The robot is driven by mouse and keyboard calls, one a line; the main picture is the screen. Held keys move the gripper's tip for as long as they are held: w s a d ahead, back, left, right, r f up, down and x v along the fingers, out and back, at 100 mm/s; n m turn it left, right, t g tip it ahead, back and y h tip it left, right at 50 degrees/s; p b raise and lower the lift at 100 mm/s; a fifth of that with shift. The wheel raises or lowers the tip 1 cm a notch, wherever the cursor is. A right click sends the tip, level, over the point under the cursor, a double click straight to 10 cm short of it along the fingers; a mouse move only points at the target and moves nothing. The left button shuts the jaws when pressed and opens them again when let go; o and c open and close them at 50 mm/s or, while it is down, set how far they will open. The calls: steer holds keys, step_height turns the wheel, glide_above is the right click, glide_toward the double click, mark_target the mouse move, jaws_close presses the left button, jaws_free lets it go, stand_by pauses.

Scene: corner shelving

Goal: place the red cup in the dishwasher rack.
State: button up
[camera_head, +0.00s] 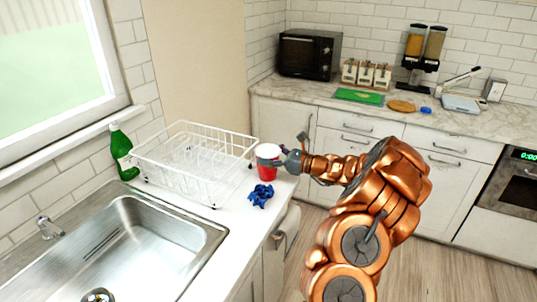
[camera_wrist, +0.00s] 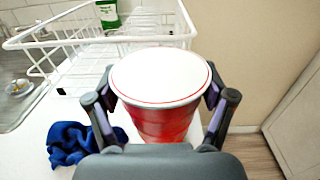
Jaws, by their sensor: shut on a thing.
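The red cup (camera_head: 267,170) with a white inside is upright at the right end of the counter, beside the rack. In the wrist view the cup (camera_wrist: 163,122) sits between both fingers of my gripper (camera_wrist: 160,105), which is shut on it. My gripper (camera_head: 281,162) reaches it from the right in the head view. I cannot tell whether the cup's base touches the counter. The white wire dishwasher rack (camera_head: 222,187) stands just left of the cup and looks empty. Its near rim (camera_wrist: 75,40) shows beyond the cup in the wrist view.
A crumpled blue cloth (camera_head: 261,195) lies on the counter in front of the cup; it also shows in the wrist view (camera_wrist: 72,143). A green bottle (camera_head: 122,150) stands left of the rack. A steel sink (camera_head: 130,250) is in front of the rack. The counter's edge is close to the cup's right.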

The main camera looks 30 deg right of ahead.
steer(key=shift+f, duration=0.2)
steer(key=o, duration=1.1)
steer(key=shift+o, duration=0.2)
steer(key=shift+r, duration=0.15)
steer(key=shift+s+d, duration=0.1)
steer(key=b+v, duration=0.2)
steer(key=v, duration=0.9)
steer(key=shift+s, duration=0.3)
